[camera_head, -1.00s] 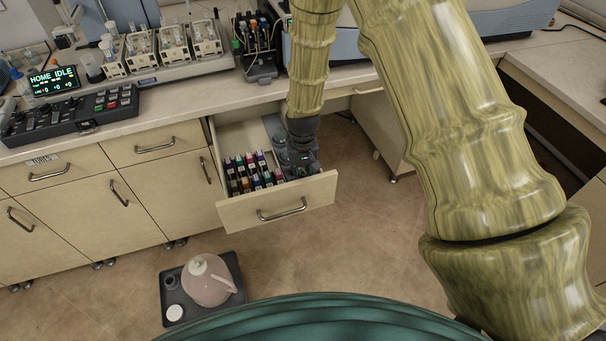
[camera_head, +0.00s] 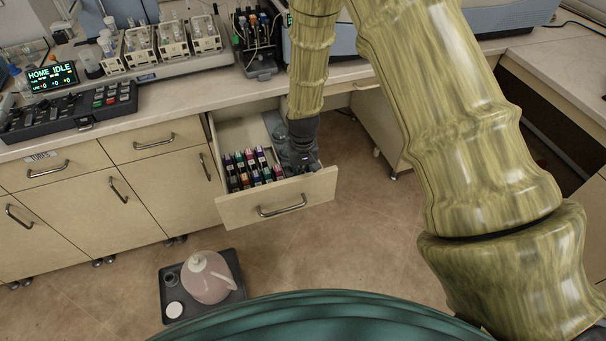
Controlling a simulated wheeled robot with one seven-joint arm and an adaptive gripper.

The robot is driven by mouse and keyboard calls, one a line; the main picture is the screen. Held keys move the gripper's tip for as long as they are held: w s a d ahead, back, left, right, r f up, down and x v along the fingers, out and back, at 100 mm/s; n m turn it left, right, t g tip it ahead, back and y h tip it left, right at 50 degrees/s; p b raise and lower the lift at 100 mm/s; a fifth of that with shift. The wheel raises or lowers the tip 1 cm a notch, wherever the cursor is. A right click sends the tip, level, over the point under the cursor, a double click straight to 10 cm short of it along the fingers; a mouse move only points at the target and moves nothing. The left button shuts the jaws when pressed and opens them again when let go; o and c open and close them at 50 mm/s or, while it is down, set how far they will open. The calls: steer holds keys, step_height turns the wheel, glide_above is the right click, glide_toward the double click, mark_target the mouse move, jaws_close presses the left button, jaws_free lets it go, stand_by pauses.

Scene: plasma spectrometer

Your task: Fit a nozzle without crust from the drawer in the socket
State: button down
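An open drawer (camera_head: 240,214) sticks out under the bench, with a row of small coloured items (camera_head: 250,167) in its left part. I cannot make out at this size whether these are the nozzles or whether any has crust. My gripper (camera_head: 299,168) points down into the right part of the drawer, beside the coloured items. Its fingertips are hidden inside the drawer, so I cannot see whether it holds anything. I cannot clearly make out the socket; a dark device with coloured parts and tubes (camera_head: 257,45) stands on the bench behind the drawer.
A control panel (camera_head: 70,112) and a display reading HOME IDLE (camera_head: 52,77) stand on the left of the bench. Several glass units (camera_head: 172,38) stand at the back. A pink jug (camera_head: 206,280) sits on a dark tray (camera_head: 236,262) on the floor. Floor right of the drawer is clear.

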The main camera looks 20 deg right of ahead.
steer(key=shift+f, duration=0.4)
steer(key=c, duration=1.3)
jaws_free()
steer(key=shift+r, duration=0.1)
step_height(320, 180, up, 12)
steer(key=shift+f, duration=0.1)
